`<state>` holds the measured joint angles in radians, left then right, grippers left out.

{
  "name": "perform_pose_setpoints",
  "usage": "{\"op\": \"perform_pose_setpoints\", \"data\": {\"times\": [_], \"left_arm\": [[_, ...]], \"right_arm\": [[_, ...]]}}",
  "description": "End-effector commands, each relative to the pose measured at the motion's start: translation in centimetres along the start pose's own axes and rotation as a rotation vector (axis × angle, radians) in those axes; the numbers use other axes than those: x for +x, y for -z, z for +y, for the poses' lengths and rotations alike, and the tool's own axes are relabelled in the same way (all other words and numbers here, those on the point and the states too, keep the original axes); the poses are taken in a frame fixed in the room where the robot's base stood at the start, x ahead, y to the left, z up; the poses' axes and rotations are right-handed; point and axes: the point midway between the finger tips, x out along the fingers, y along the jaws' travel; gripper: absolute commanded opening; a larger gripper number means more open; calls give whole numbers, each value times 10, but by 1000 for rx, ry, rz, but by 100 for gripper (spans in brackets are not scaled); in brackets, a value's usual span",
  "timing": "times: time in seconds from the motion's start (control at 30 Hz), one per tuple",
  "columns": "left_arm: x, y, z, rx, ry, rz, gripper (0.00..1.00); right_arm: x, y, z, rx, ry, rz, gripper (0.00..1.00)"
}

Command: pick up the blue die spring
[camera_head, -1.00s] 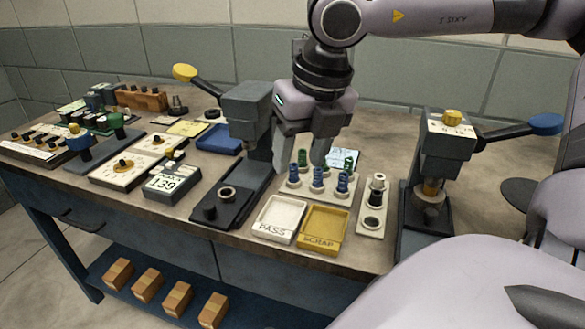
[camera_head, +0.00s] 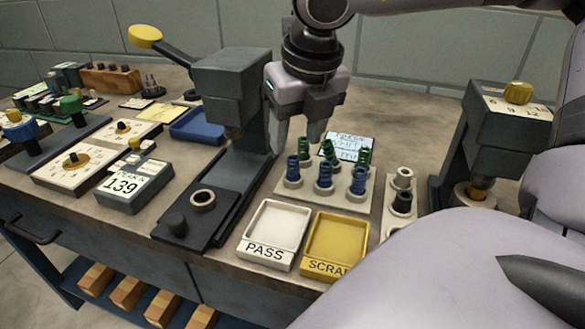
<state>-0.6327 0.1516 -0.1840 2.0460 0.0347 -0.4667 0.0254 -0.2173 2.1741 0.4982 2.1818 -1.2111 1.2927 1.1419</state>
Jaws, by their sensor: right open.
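Several coil springs stand upright on round seats of a pale rack on the bench. Blue springs show at the front left (camera_head: 293,169), front middle (camera_head: 324,173) and front right (camera_head: 358,181). Another blue spring (camera_head: 304,147) stands at the back left, and a green spring (camera_head: 365,157) at the back right. My right gripper (camera_head: 296,142) points down, open, at the rack's back left. Its fingertips look close to the left springs, with one finger partly behind them; I cannot tell whether anything touches. My left gripper is not in view.
A white PASS tray (camera_head: 246,247) and a yellow SCRAP tray (camera_head: 312,262) lie in front of the rack. A grey press (camera_head: 237,85) stands left and another press (camera_head: 500,125) right. A strip with cylindrical parts (camera_head: 389,222) is right of the rack.

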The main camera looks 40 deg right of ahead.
Motion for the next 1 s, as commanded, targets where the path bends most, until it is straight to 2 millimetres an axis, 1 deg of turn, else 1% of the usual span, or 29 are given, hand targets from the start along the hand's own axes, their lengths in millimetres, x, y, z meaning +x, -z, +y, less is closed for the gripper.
{"op": "perform_pose_setpoints", "data": {"times": [0.03,0.17,0.43,0.57,0.8,0.87,0.9,0.97,1.0], "left_arm": [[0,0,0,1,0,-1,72],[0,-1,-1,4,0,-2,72],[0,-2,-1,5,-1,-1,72],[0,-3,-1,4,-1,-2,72],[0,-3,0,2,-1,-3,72],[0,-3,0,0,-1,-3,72],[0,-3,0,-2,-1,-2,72],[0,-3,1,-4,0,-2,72],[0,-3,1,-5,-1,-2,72]], "right_arm": [[6,1,0,-1,0,4,51],[18,1,0,-1,0,4,51],[53,2,-1,1,-2,4,51],[60,2,-1,1,-2,2,51],[61,2,-1,1,-3,1,51],[60,2,-1,1,-2,1,32],[60,2,-1,1,-2,1,19],[60,2,-1,1,-2,0,0],[60,2,-1,1,-2,0,0]]}}
